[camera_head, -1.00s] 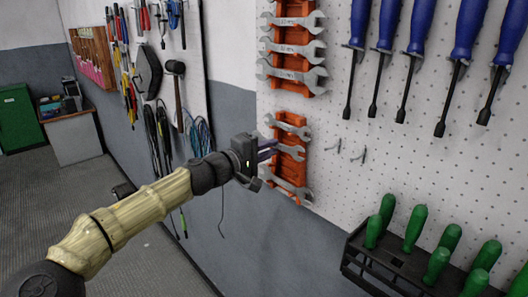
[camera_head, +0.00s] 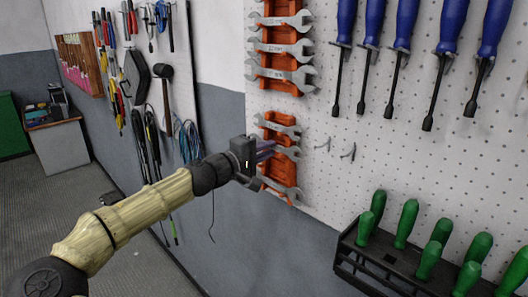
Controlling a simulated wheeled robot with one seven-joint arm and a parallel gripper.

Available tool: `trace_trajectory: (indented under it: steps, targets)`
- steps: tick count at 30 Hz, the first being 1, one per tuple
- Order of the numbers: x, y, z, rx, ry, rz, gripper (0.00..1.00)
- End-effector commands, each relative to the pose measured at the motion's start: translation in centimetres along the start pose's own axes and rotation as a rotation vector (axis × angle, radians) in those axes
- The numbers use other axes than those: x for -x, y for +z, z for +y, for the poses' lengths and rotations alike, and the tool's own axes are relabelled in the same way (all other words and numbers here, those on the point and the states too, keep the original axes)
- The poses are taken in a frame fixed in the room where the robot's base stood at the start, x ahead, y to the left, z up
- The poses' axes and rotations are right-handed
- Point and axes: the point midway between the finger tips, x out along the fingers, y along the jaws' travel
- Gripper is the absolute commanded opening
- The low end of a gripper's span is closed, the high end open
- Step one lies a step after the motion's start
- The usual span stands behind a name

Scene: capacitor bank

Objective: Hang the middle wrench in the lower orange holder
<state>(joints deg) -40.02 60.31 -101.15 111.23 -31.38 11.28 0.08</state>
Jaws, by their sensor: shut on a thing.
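The lower orange holder (camera_head: 284,173) hangs on the white pegboard at the centre of the head view. A wrench (camera_head: 279,125) lies across its top, and another wrench (camera_head: 282,191) lies across its bottom. The middle wrench (camera_head: 289,152) is between them, with its right open end showing in front of the holder. My gripper (camera_head: 265,151) reaches in from the left and is shut on the middle wrench. The gripper hides the left part of this wrench. I cannot tell whether the wrench is seated in the holder or just in front of it.
An upper orange holder (camera_head: 280,61) with several wrenches is just above. Blue screwdrivers (camera_head: 403,25) hang at upper right. Two empty hooks (camera_head: 348,152) are right of the lower holder. A black rack (camera_head: 362,262) of green-handled tools juts out at lower right.

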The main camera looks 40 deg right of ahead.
Motion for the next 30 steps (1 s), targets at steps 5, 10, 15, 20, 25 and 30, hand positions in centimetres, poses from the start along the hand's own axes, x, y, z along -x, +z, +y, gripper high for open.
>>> trace_trajectory:
  steps: [5,10,15,20,25,30]
  targets:
    - [-0.12,0.11,-0.14,0.000,-0.003,-0.002,0.00]
    - [-0.13,0.13,-0.17,0.000,-0.003,-0.003,0.00]
    - [-0.13,0.13,-0.17,0.000,-0.003,-0.003,0.33]
    - [-0.09,0.09,-0.12,0.000,-0.002,-0.002,0.41]
    - [-0.01,0.05,-0.13,0.000,-0.002,-0.001,0.41]
    - [0.82,-0.04,-0.20,0.000,-0.001,0.001,0.41]
